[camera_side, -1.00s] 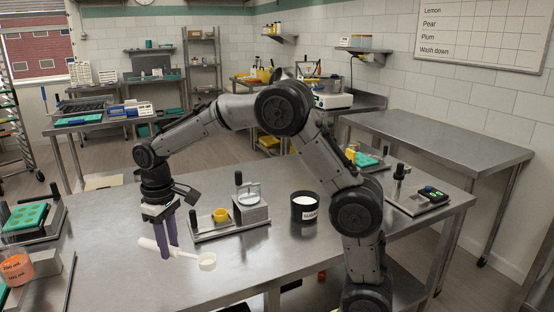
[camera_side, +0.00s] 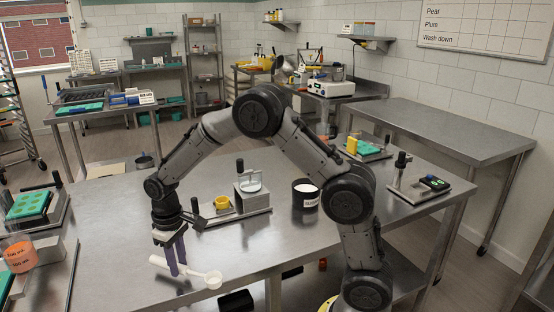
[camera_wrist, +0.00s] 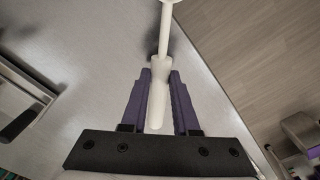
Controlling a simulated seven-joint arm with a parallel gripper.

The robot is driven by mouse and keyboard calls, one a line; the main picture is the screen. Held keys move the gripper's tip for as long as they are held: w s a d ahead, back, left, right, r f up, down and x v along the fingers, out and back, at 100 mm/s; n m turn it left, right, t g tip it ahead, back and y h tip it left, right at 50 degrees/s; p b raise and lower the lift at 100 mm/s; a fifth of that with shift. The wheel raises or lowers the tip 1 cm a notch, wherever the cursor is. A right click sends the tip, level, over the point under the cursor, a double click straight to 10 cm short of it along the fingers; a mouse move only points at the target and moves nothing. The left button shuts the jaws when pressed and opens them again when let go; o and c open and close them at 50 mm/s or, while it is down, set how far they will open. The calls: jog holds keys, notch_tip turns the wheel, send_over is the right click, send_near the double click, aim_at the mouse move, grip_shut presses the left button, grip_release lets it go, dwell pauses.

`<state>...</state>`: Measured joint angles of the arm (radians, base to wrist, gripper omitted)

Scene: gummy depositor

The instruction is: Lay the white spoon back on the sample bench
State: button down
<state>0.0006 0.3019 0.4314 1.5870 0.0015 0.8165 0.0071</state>
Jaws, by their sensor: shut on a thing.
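The white spoon (camera_side: 190,271) has a thick handle and a small round bowl. In the side view it is low over the front of the steel bench (camera_side: 120,215), with its bowl to the right. My gripper (camera_side: 178,268) points down and is shut on the spoon's handle with its purple fingers. In the wrist view the handle (camera_wrist: 158,95) lies between the two fingers (camera_wrist: 158,100), and the bowl is cut off by the top edge. I cannot tell whether the spoon touches the bench top.
Behind the gripper stand a small press with a yellow cup (camera_side: 222,204) and a dark labelled tub (camera_side: 305,194). An orange-labelled beaker (camera_side: 19,257) and a green mould (camera_side: 28,205) are at the left. The bench's front edge is close to the spoon; bare steel lies to its left.

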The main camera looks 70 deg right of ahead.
jog(key=shift+s+f+m, duration=0.1)
jog(key=shift+s+m, duration=0.25)
jog(key=shift+m, duration=0.25)
jog(key=s, duration=0.1)
jog(key=s+m, duration=0.1)
jog(key=d+m, duration=0.1)
jog(key=shift+s+r, duration=0.3)
jog(key=shift+s, duration=0.1)
jog(key=s+d+r+m, duration=0.5)
jog(key=s+d+m, duration=0.2)
jog(key=s+d, duration=0.25)
jog(key=s+d+r+m, duration=0.6)
jog(key=s+d+m, duration=0.2)
jog(key=s, duration=0.3)
send_over(271, 225)
jog(key=s, duration=0.1)
jog(key=f, duration=0.9)
jog(key=shift+a, duration=0.4)
jog(key=shift+w+d+f, duration=0.4)
jog(key=shift+w+f, duration=0.05)
jog(key=shift+f, duration=1.8)
jog(key=shift+f, duration=0.15)
